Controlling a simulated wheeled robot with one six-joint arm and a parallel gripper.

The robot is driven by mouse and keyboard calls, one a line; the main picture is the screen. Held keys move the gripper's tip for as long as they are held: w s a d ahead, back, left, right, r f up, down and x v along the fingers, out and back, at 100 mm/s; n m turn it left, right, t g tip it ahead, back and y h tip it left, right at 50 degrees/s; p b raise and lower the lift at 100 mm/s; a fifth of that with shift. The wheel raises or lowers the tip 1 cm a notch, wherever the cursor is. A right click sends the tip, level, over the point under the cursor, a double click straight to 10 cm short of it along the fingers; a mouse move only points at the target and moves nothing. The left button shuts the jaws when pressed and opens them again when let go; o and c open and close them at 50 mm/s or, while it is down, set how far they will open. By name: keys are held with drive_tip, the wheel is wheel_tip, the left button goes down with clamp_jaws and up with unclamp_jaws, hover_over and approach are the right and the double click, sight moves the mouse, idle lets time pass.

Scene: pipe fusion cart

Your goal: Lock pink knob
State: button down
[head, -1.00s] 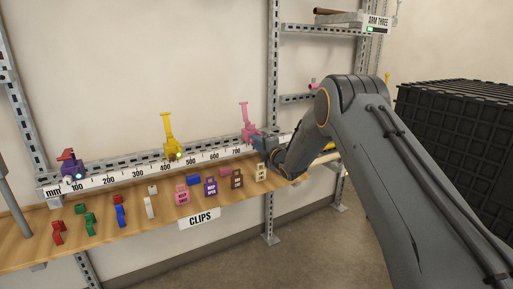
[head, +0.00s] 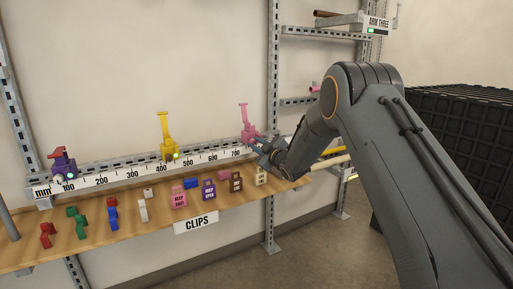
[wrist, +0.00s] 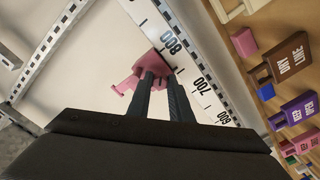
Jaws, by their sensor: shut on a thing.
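The pink clamp (head: 248,132) stands on the ruled rail near the 700 to 800 marks, with its pink lever upright. My gripper (head: 261,147) is at the clamp's lower front. In the wrist view, both fingers of my gripper (wrist: 158,84) meet the pink part (wrist: 152,64) and are shut on its knob. The fingers hide most of the knob, so its turn or lock state cannot be seen.
A yellow clamp (head: 167,140) and a purple clamp (head: 62,163) stand further left on the rail. The wooden shelf (head: 95,240) in front holds several coloured clips and padlock tags. A black crate (head: 450,130) stands at the right.

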drive_tip(key=m+b, duration=0.1)
drive_tip(key=m, duration=0.5)
drive_tip(key=shift+f, duration=0.15)
drive_tip(key=shift+m, duration=0.3)
drive_tip(key=c, duration=1.6)
unclamp_jaws()
drive_tip(key=shift+s, duration=0.1)
drive_tip(key=shift+b+v, duration=0.35)
drive_tip(key=shift+v, duration=3.45)
drive_tip(key=shift+d, duration=0.15)
